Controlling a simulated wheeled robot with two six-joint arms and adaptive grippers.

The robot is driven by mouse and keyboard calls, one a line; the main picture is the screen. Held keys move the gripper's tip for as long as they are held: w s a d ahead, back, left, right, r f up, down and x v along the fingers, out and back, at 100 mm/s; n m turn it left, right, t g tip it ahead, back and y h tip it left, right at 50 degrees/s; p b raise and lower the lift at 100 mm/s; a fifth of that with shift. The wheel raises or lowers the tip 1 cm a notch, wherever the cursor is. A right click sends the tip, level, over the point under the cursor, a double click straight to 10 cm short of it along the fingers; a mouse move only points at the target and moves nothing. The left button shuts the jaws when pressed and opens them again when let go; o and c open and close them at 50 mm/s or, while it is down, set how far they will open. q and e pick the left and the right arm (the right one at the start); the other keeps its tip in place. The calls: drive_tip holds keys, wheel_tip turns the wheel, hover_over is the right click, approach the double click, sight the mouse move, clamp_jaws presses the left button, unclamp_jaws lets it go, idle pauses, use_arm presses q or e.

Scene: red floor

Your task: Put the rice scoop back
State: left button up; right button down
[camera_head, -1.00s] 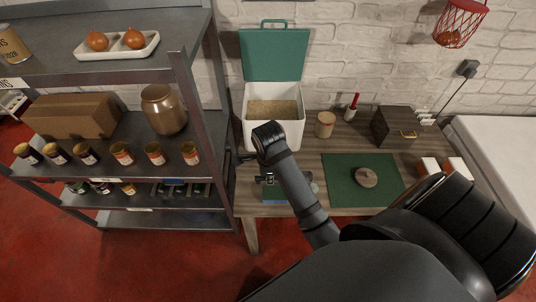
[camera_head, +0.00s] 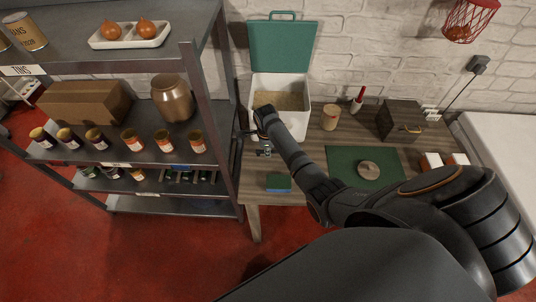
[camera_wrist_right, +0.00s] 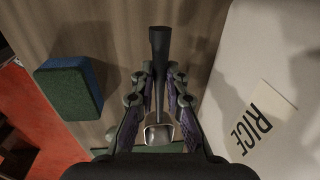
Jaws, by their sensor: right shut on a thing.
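My right gripper (camera_head: 264,149) is at the left front of the white rice bin. The wrist view shows it (camera_wrist_right: 158,82) shut on the rice scoop (camera_wrist_right: 160,45), which has a dark handle and a metallic bowl end. The bin's wall with the RICE label (camera_wrist_right: 256,122) is on the right in the wrist view, apart from the scoop. My left gripper is not in view.
A green-and-blue sponge (camera_head: 278,183) lies on the wooden table (camera_head: 310,155), front left. A jar (camera_head: 330,117), a red-topped bottle (camera_head: 358,99), a dark box (camera_head: 400,121) and a green mat (camera_head: 345,171) are to the right. A metal shelf (camera_head: 213,110) stands close on the left.

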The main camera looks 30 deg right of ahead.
sight(268, 159)
drive_tip(key=shift+f, duration=1.5)
drive_tip(key=shift+f, duration=0.1)
drive_tip(key=c, duration=1.4)
unclamp_jaws()
drive_tip(key=shift+o, duration=0.2)
drive_tip(key=shift+r, duration=0.25)
wheel_tip(268, 159, up, 12)
drive_tip(key=s+a, duration=0.1)
drive_tip(key=shift+f, duration=0.2)
drive_tip(key=shift+s, duration=0.1)
